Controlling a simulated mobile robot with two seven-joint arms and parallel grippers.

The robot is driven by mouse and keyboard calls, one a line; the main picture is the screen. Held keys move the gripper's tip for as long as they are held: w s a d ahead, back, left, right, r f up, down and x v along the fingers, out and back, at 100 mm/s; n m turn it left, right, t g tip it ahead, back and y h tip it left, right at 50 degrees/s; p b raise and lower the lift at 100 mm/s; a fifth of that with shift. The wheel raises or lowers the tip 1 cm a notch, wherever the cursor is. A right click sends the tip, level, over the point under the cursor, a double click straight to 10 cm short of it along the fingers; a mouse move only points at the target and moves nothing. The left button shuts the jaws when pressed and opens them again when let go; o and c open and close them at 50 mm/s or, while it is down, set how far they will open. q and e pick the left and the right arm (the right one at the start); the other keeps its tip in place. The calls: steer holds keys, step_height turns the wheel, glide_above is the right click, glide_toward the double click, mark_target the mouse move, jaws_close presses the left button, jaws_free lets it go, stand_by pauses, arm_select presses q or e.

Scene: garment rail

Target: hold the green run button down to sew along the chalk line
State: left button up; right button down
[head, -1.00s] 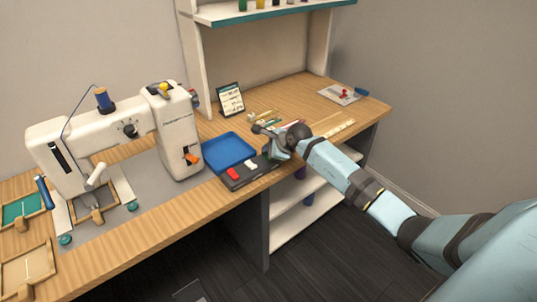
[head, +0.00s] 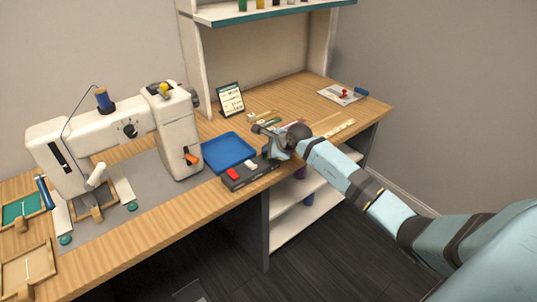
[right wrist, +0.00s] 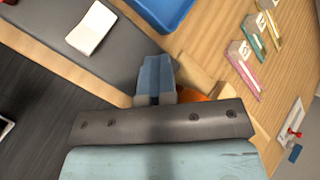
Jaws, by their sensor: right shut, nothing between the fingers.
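The white sewing machine (head: 130,135) stands on the left of the bench, with a wooden-framed cloth piece (head: 93,203) under its needle. A dark control box (head: 232,183) with a red button (head: 233,174) and a white button (head: 251,164) sits in front of the blue tray. My right gripper (head: 268,148) is shut and empty, low at the box's right end. In the right wrist view its blue-grey fingertips (right wrist: 157,75) point down at the dark box top, beside the white button (right wrist: 92,28). I see no green button; the gripper covers that end. I cannot tell whether the fingers touch anything. The chalk line is too small to make out.
The blue tray (head: 228,152) lies behind the box, and a small upright display (head: 230,99) stands behind it. A sheet with a red item (head: 342,95) lies at the right back. Wooden frames (head: 27,268) lie at the left front.

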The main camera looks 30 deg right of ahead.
steer(key=shift+d+r+p, duration=0.2)
steer(key=shift+r+p, duration=0.25)
steer(key=shift+r, duration=0.2)
steer(key=shift+a+r, duration=0.1)
steer(key=shift+r, duration=0.1)
steer(key=shift+r+p, duration=1.65)
steer(key=shift+r, duration=0.95)
steer(key=shift+a+f, duration=0.1)
steer(key=shift+f, duration=0.05)
